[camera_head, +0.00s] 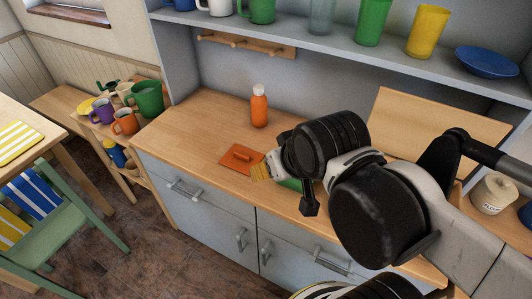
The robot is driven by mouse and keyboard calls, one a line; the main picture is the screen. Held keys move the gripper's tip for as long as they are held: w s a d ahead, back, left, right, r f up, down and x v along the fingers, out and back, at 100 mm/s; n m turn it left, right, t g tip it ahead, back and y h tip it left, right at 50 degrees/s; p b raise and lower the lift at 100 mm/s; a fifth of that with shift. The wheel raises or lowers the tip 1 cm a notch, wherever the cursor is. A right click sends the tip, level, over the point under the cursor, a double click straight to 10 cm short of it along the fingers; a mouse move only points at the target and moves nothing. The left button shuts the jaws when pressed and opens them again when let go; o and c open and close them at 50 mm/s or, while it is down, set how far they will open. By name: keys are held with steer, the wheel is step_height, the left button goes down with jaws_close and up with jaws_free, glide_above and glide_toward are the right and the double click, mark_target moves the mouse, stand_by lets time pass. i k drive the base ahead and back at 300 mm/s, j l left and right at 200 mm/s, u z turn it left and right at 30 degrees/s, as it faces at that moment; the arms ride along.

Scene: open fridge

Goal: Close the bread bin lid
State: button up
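The bread bin lid (440,128) looks like the pale wooden panel standing raised at the right of the counter. My arm hides most of the bin's body below it. My gripper (310,203) appears as a dark end piece pointing down, to the left of the lid and above the counter. Its fingers cannot be made out clearly, so I cannot tell whether they are open or shut. No contact with the lid is visible.
An orange bottle (259,107), an orange board or pan (241,158) and brush bristles (262,173) are on the wooden counter (195,125). A shelf (300,32) with cups and a blue bowl (486,61) hangs above. A white jar (494,194) stands at right.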

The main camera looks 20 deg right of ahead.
mark_target(401, 125)
steer(key=l+z, duration=0.1)
steer(key=z, duration=1.65)
steer(key=k+l, duration=0.05)
steer(key=l, duration=0.05)
